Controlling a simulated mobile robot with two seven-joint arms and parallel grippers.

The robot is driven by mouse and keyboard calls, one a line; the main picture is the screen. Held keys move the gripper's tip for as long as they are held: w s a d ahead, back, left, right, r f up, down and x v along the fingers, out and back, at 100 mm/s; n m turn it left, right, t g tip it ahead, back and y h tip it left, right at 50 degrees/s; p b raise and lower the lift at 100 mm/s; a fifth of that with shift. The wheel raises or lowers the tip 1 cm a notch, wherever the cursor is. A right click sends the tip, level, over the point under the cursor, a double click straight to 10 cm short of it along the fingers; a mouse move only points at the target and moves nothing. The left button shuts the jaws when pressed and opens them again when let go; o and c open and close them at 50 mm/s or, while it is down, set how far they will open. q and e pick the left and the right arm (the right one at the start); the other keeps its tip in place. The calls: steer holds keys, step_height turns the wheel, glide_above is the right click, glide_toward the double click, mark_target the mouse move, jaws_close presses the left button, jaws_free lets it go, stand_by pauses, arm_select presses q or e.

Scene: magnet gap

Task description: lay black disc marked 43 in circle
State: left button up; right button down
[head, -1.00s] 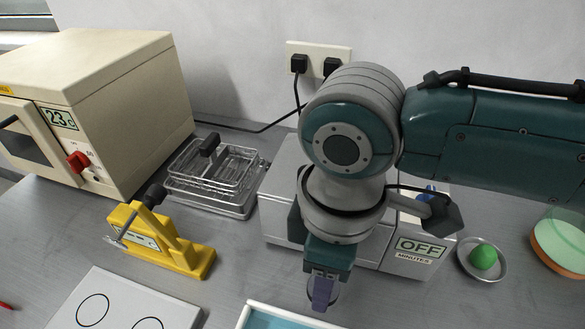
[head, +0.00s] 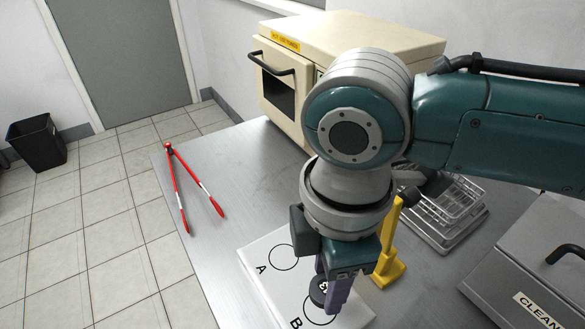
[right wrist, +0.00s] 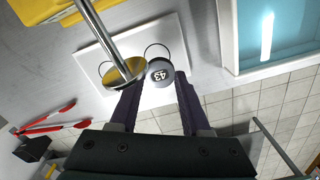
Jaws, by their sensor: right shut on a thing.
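The black disc marked 43 (head: 318,291) is held between the purple fingers of my right gripper (head: 334,288). Its white label with the number 43 shows in the right wrist view (right wrist: 160,72). My right gripper is shut on the disc over the white board (head: 262,271), near circle B (head: 311,318). The disc and fingers hide part of that circle. Whether the disc touches the board I cannot tell. Circle A (head: 283,244) on the board is empty. My left gripper is not in view.
A yellow stand (head: 389,262) is close right of my gripper. In the right wrist view a metal rod with a round plate (right wrist: 124,73) crosses near the disc. Red-handled long tool (head: 190,185) lies at the table's left. A wire rack (head: 450,215) stands right.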

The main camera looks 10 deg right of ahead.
mark_target(325, 284)
steer(key=shift+w, duration=0.4)
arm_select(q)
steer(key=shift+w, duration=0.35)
arm_select(e)
steer(key=shift+s, duration=0.1)
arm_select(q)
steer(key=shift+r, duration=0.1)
arm_select(e)
steer(key=shift+r+p, duration=0.1)
steer(key=shift+p, duration=0.3)
step_height(325, 284, down, 4)
steer(key=b, duration=0.3)
steer(key=shift+f, duration=0.25)
steer(key=shift+f+b, duration=0.6)
steer(key=shift+f, duration=0.05)
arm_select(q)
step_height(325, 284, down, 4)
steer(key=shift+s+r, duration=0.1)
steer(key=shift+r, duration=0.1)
